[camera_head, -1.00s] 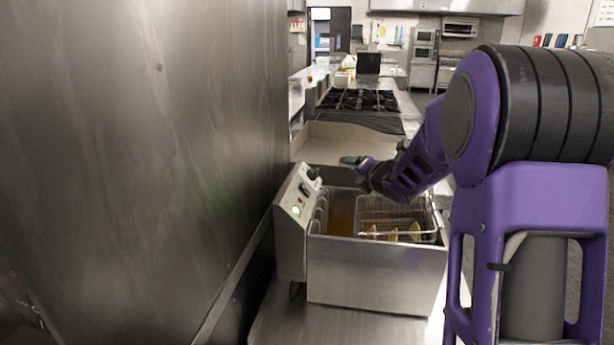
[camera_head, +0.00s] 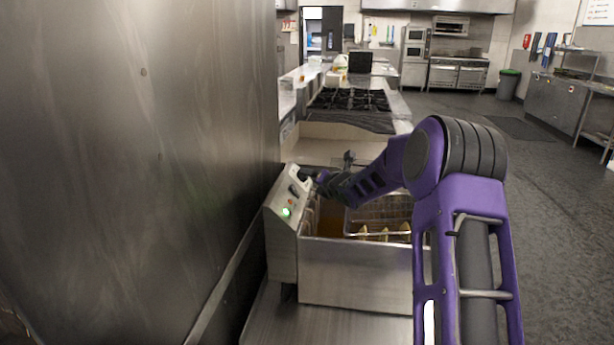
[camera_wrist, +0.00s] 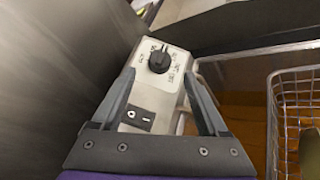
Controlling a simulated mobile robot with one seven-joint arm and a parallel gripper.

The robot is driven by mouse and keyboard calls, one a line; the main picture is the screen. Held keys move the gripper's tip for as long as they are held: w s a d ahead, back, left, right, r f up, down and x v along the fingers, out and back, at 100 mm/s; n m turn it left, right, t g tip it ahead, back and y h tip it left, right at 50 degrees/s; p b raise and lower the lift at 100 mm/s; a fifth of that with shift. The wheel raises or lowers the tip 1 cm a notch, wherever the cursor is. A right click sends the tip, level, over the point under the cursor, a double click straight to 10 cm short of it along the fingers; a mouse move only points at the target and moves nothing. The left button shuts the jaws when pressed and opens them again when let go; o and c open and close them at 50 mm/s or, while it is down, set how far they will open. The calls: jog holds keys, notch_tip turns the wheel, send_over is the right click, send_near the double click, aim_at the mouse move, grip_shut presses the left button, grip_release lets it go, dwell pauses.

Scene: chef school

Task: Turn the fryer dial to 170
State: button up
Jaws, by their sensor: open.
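The fryer (camera_head: 355,275) is a steel box on the counter with a grey control panel (camera_head: 281,232) on its left side, where a green light glows. The black fryer dial (camera_wrist: 160,60) shows in the wrist view near the far end of the panel, with printed markings around it that are too small to read surely. My gripper (camera_wrist: 157,75) is open and empty, its two fingertips on either side of the dial as seen from the wrist, nearer the camera than the dial. In the head view my gripper (camera_head: 318,180) is beside the panel's far end; contact cannot be told.
A wire basket (camera_head: 380,215) with food pieces hangs in the fryer's right part, also seen in the wrist view (camera_wrist: 295,115). A black switch (camera_wrist: 137,117) sits below the dial. A steel wall (camera_head: 140,150) rises close on the left. Stove burners (camera_head: 350,100) lie beyond.

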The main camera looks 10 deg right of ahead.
jog(key=shift+x, duration=2.55)
jog(key=shift+c, duration=0.2)
grip_shut()
